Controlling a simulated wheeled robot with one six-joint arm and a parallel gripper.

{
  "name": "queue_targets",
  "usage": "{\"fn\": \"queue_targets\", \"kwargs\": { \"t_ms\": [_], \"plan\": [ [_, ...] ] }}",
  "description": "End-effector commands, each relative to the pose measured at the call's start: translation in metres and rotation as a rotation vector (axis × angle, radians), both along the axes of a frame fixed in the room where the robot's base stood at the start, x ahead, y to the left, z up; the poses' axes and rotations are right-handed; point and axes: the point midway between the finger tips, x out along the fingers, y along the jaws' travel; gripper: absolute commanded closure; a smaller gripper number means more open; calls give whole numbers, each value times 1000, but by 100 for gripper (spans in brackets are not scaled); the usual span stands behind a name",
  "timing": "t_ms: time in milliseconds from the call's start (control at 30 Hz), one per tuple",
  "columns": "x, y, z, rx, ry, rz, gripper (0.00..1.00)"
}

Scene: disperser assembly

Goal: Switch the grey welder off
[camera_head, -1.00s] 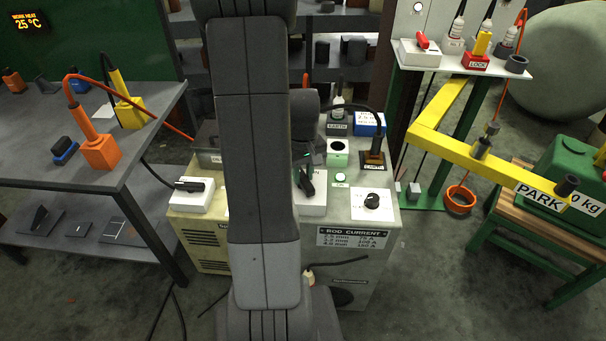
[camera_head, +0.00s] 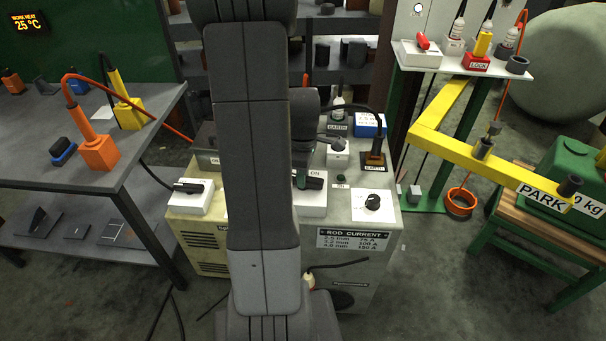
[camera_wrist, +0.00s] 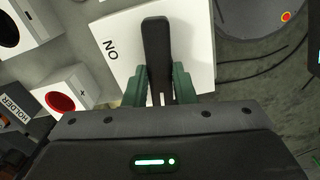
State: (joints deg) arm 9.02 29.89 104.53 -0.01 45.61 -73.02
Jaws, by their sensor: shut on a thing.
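The grey welder (camera_head: 377,255) stands in the middle, partly hidden behind my arm. Its switch is a white box (camera_head: 313,207) with a dark lever and an "ON" mark. In the wrist view the dark lever (camera_wrist: 156,45) stands between my green fingers, with the white switch plate (camera_wrist: 118,68) and "ON" to its left. My gripper (camera_wrist: 158,84) is shut on the lever. In the head view the lever lies sideways, below the "ON" mark. The small lamp (camera_head: 340,181) beside the switch looks dark green, unlit.
A beige welder (camera_head: 205,235) with its own dark-lever switch (camera_head: 188,188) stands to the left. A current knob (camera_head: 373,202) sits right of the switch. Socket boxes and cables crowd the welder's top. A yellow PARK arm (camera_head: 500,170) reaches in at the right.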

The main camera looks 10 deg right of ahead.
Motion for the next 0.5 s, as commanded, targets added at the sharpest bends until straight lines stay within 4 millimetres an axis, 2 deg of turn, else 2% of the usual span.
{"fn": "queue_targets", "kwargs": {
  "t_ms": [200, 500],
  "plan": [
    [1, 0, 1, -1, -4, 114, 99],
    [1, 0, 1, -1, -4, 184, 99]
  ]
}}
